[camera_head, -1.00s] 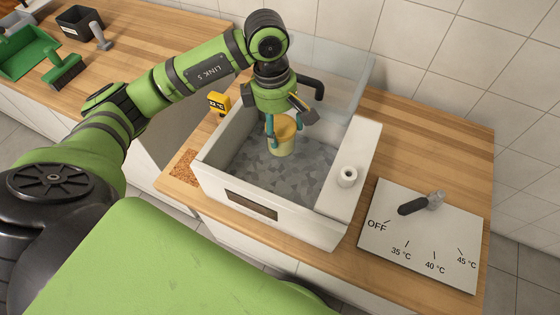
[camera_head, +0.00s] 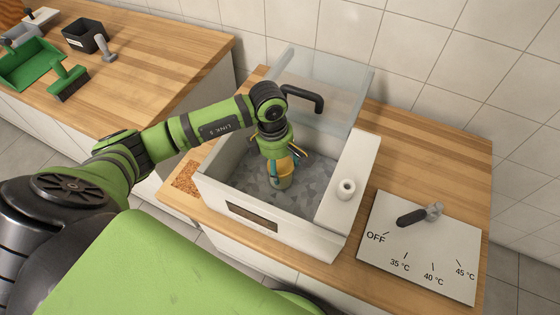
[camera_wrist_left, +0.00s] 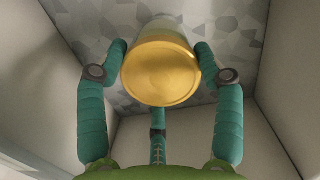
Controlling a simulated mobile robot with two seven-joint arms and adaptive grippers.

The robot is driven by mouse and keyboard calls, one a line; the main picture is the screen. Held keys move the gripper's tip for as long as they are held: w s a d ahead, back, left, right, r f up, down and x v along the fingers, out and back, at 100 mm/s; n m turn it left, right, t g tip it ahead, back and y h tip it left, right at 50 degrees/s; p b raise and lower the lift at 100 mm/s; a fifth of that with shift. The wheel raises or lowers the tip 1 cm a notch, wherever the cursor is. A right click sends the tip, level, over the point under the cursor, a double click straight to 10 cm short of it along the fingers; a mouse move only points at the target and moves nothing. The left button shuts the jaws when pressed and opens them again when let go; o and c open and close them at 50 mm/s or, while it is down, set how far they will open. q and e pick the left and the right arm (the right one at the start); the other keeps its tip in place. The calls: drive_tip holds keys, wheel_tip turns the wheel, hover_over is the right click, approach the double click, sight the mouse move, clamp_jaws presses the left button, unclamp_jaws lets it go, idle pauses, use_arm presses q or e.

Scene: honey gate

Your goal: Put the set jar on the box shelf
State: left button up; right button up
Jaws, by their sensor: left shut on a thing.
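The jar (camera_head: 283,180) has a yellow lid and a pale yellow body. It is inside the white box (camera_head: 275,222), whose floor has a grey patterned look. My left gripper (camera_head: 281,170) comes down from above and is shut on the jar. In the left wrist view the jar (camera_wrist_left: 160,72) sits between the teal fingers, its round golden lid facing the camera. Whether the jar's base touches the box floor cannot be told. The box's clear lid (camera_head: 325,85) stands open at the back, with a black handle (camera_head: 305,95). My right gripper is not in view.
A dial plate (camera_head: 420,245) marked OFF, 35, 40 and 45 °C lies at the right with a lever (camera_head: 418,214). A white ring (camera_head: 346,188) is on the box's right ledge. A green brush (camera_head: 68,82), green tray (camera_head: 32,62) and black bin (camera_head: 84,36) occupy the left counter.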

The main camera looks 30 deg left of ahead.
use_arm(q)
drive_tip(key=shift+f, duration=0.1)
drive_tip(key=o, duration=1.4)
drive_tip(key=shift+c, duration=0.2)
drive_tip(key=shift+o, duration=0.8)
drive_tip(key=shift+r, duration=0.35)
wheel_tip(320, 180, up, 12)
drive_tip(key=a+b, duration=0.1)
drive_tip(key=b, duration=0.1)
drive_tip(key=shift+s+a+f, duration=0.15)
drive_tip(key=shift+a+f, duration=0.05)
